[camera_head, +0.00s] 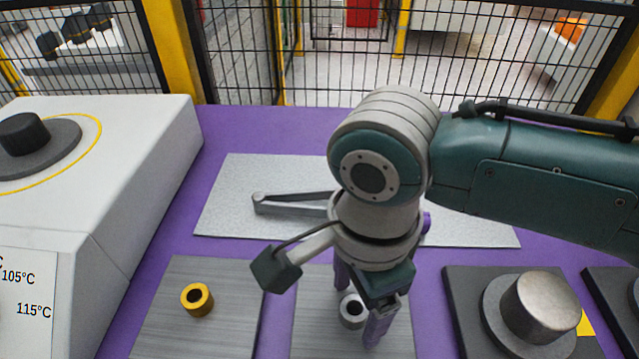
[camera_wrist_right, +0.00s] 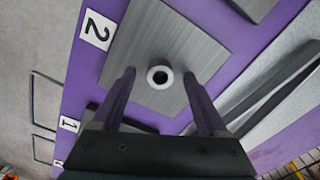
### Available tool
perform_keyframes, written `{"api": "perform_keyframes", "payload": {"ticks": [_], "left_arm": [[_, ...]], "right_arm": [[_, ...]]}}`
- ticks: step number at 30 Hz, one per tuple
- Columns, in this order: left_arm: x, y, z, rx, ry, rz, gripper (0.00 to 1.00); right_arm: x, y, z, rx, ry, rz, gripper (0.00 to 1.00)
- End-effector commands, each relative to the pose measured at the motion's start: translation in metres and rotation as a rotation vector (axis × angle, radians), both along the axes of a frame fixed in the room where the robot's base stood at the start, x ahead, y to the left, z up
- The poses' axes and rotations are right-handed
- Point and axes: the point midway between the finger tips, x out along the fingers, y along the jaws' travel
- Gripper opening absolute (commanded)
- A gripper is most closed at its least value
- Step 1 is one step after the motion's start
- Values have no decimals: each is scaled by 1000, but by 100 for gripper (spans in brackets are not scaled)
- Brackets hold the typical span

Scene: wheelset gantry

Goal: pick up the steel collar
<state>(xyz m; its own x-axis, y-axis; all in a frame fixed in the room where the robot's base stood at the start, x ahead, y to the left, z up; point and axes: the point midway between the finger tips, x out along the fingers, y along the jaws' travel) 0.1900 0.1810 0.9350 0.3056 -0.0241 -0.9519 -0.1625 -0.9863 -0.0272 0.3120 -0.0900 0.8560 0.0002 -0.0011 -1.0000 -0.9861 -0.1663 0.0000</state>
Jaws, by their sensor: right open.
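The steel collar (camera_head: 352,311) is a small grey ring with a dark bore. It lies flat on a grey plate (camera_head: 310,338) in the front middle of the head view. In the right wrist view the collar (camera_wrist_right: 159,77) sits on its plate between and beyond the fingertips. My right gripper (camera_head: 358,305) is open and points down over the collar, one purple finger on either side of it. The fingers (camera_wrist_right: 160,80) hold nothing, and I see no contact. My left gripper does not show.
A yellow collar (camera_head: 198,299) lies on the plate (camera_head: 240,335) to the left. A metal cylinder (camera_head: 541,306) stands on a dark base at right. A white machine (camera_head: 150,170) fills the left. A light grey board (camera_head: 222,215) lies behind; mesh fencing (camera_head: 245,60) stands beyond.

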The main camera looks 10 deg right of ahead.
Motion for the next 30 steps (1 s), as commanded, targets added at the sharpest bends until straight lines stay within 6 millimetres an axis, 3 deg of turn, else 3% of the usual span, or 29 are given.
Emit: {"api": "perform_keyframes", "payload": {"ticks": [8, 27, 30], "left_arm": [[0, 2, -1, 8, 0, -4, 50], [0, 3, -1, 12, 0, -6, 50], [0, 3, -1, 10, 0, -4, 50]], "right_arm": [[0, 0, -3, 1, -1, 1, 76], [0, 0, -3, 1, -1, 1, 4], [0, 0, -3, 1, -1, 1, 0]]}}
